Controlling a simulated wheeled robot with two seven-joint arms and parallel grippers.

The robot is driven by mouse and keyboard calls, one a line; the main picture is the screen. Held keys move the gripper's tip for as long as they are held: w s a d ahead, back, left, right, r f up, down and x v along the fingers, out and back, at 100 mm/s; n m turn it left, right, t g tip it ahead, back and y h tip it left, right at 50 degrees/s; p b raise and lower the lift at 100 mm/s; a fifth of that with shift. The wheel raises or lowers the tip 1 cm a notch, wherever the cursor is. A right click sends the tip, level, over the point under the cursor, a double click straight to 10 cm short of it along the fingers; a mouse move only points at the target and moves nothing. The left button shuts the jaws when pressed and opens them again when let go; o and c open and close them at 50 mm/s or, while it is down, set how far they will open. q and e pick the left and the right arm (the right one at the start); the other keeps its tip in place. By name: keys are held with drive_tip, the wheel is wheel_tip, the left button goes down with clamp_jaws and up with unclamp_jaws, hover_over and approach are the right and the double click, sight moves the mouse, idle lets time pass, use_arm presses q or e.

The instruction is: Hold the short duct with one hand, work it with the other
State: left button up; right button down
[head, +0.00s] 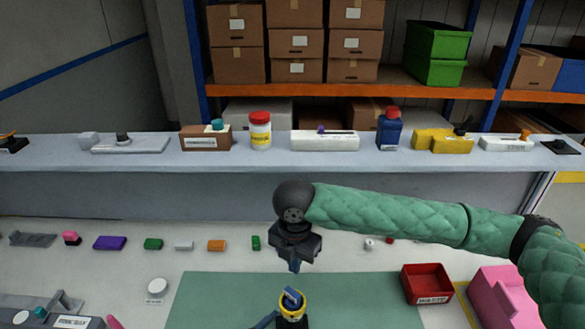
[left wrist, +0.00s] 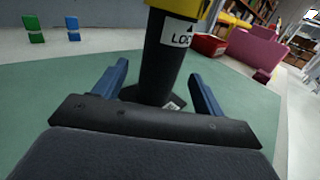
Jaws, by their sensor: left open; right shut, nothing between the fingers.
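The short duct stands upright on the green mat. In the head view I see its yellow collar (head: 292,313) with a blue piece (head: 291,297) in its top. In the left wrist view its black body (left wrist: 165,60) carries a white label, and its top is cut off. My left gripper (left wrist: 160,85) is open, with one blue finger on each side of the black body and visible gaps. In the head view it is mostly out of frame at the bottom. My right gripper (head: 295,266) is shut and empty, pointing down above the duct, apart from it.
The green mat (head: 220,300) is otherwise largely clear. A red bin (head: 428,284) and a pink bin (head: 500,297) stand to the right. Several small coloured parts lie in a row behind the mat. A raised grey ledge (head: 280,160) with containers runs behind.

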use_arm(q)
drive_tip(key=shift+v, duration=3.95)
drive_tip(key=shift+s+a, duration=0.1)
